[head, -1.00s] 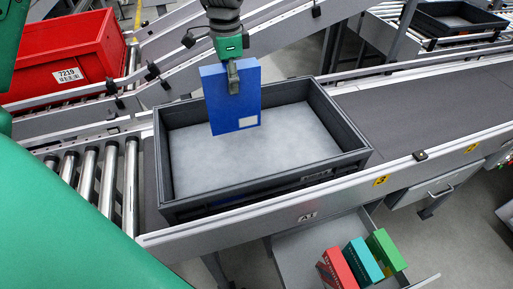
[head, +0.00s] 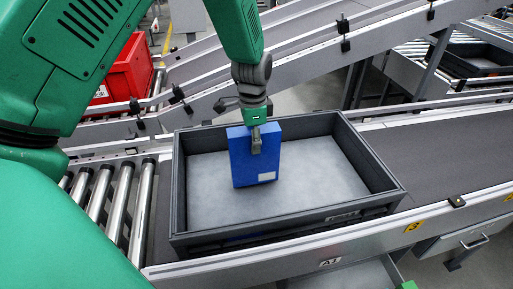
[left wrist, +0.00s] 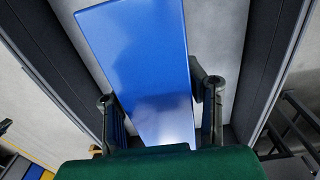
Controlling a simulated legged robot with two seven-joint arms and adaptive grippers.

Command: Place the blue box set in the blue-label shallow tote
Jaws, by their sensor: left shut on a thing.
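The blue box set (head: 248,167) is upright, with a small white label low on its face. My left gripper (head: 256,140) is shut on its top edge. In the left wrist view the blue box set (left wrist: 140,65) lies between the two fingers (left wrist: 160,110). The box is within the outline of a shallow dark grey tote (head: 290,231) with a pale floor, toward its left half. I cannot tell whether the box's bottom touches the floor. The tote's front label is too small to read. My right gripper is not in view.
The tote stands on a conveyor beside steel rollers (head: 115,205); a dark belt (head: 450,145) runs to the right. A red tote (head: 130,75) is behind at left. Another dark tote (head: 475,60) is at the far right. An open drawer (head: 345,275) is below the front rail.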

